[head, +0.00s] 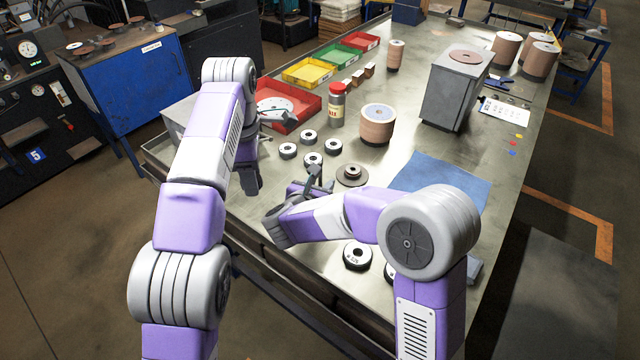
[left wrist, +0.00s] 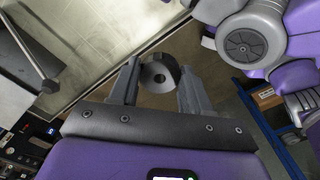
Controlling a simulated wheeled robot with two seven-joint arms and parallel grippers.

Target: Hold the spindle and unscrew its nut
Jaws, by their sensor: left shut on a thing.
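My left gripper (left wrist: 158,82) is shut on a dark round piece with a hole in its middle (left wrist: 158,72), which looks like the nut. In the left wrist view it sits between the two grey fingers. In the head view my left gripper (head: 251,182) hangs at the table's front edge, and the piece is hidden there. My right gripper (head: 312,180) is over the table, near a brown disc with a dark hub (head: 352,174). Its fingers are too small to read. I cannot make out the spindle for certain.
Several dark rings with pale faces (head: 312,159) lie between the grippers and a red-capped jar (head: 337,104). A red tray (head: 312,106) and a stack of discs (head: 377,124) stand behind. A blue mat (head: 442,177) lies at right. A metal rod (left wrist: 25,50) shows in the left wrist view.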

